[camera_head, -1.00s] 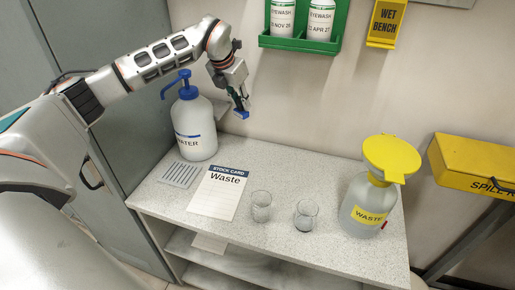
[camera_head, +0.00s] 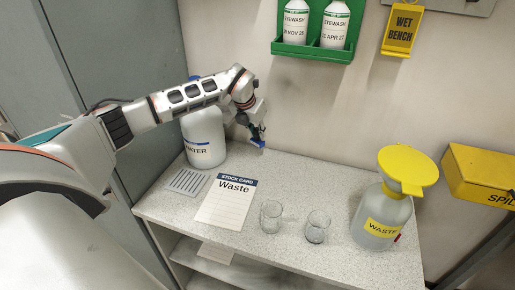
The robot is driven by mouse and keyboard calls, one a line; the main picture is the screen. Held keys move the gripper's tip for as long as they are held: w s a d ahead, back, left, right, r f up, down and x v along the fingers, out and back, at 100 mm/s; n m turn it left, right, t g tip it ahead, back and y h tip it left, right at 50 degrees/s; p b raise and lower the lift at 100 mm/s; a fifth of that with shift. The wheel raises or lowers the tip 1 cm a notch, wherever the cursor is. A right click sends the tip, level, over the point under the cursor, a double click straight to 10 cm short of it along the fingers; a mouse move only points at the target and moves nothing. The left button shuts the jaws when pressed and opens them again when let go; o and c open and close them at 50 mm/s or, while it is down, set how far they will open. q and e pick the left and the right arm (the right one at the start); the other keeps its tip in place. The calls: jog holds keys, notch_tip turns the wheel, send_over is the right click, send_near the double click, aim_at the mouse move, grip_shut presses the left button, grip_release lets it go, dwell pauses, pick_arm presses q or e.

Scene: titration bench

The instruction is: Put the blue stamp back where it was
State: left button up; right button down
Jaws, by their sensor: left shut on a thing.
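The blue stamp (camera_head: 257,144) is held in my left gripper (camera_head: 256,134), which is shut on it. The gripper points down over the back of the bench (camera_head: 290,182), right of the water bottle. The stamp hangs close above the bench top near the wall; I cannot tell whether it touches. My right gripper is not in view.
The water bottle (camera_head: 203,140) stands at the back left, partly behind my arm. A grey slotted plate (camera_head: 186,182), a stock card (camera_head: 226,205) and two glass beakers (camera_head: 271,215) (camera_head: 317,227) are in front. A waste jug (camera_head: 380,217) with yellow funnel stands right. The back middle is clear.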

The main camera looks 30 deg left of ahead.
aim_at(256, 145)
pick_arm(q)
jog(key=shift+f, duration=3.3)
jog(key=shift+f, duration=0.2)
jog(key=o, duration=0.9)
jog(key=shift+c, duration=0.2)
jog(key=shift+r, duration=0.1)
